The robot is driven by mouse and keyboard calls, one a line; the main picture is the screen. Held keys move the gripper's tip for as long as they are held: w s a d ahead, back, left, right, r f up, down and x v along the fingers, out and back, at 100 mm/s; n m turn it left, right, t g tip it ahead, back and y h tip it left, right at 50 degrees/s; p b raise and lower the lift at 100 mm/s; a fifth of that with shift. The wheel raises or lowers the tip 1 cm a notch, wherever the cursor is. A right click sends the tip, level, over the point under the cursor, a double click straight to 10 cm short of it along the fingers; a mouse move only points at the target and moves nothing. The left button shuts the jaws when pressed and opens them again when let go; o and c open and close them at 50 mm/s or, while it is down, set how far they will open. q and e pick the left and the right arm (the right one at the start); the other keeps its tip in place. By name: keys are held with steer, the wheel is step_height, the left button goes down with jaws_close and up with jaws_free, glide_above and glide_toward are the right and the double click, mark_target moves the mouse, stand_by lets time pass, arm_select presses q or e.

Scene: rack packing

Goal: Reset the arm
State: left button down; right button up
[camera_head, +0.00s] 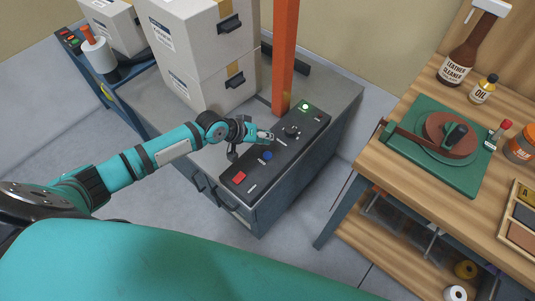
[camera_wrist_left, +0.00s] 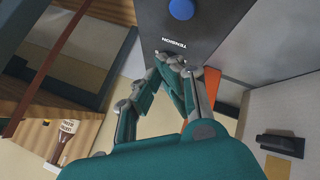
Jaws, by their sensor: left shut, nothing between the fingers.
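My left gripper (camera_head: 262,137) is at the end of the teal arm that comes in from the left in the head view. It is shut and empty, above the black control panel (camera_head: 301,137) on the grey cabinet. In the left wrist view its fingertips (camera_wrist_left: 172,58) meet just below the blue button (camera_wrist_left: 181,9) and a printed label on the panel. In the head view the panel carries a red button (camera_head: 239,177), the same blue button (camera_head: 267,155), a dark knob (camera_head: 291,131) and a lit green lamp (camera_head: 304,106). My right gripper is not in view.
Stacked grey boxes (camera_head: 188,72) stand behind the arm on the cabinet (camera_head: 340,95). An orange post (camera_head: 285,55) rises beside the panel. A wooden workbench (camera_head: 400,172) at right holds a green turntable base (camera_head: 462,178), bottles and jars. Grey floor lies between cabinet and bench.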

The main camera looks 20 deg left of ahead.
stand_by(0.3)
arm_select(q)
steer(key=s+d, duration=0.2)
steer(key=s+d+m, duration=0.1)
steer(key=s+d, duration=0.1)
steer(key=s+d+f+m+g, duration=0.1)
steer(key=s+d, duration=0.1)
steer(key=shift+h, duration=0.3)
steer(key=s+d+r+m+g, duration=0.1)
steer(key=s+d+m, duration=0.15)
steer(key=s, duration=0.55)
steer(key=s+a+r+n+g+y, duration=0.1)
steer(key=s+a+r+y, duration=0.15)
steer(key=s+a, duration=0.4)
steer(key=s+a+r+g+y, duration=0.1)
steer(key=s+a+r+y, duration=0.2)
steer(key=s, duration=0.6)
step_height(320, 180, down, 29)
steer(key=s+g, duration=0.1)
steer(key=s, duration=0.1)
steer(key=s+a+f+g, duration=0.1)
steer(key=s+a+f, duration=0.1)
steer(key=s+f, duration=1.2)
steer(key=shift+s+a+f+y, duration=0.15)
steer(key=shift+s+a+y, duration=0.2)
steer(key=shift+s, duration=0.4)
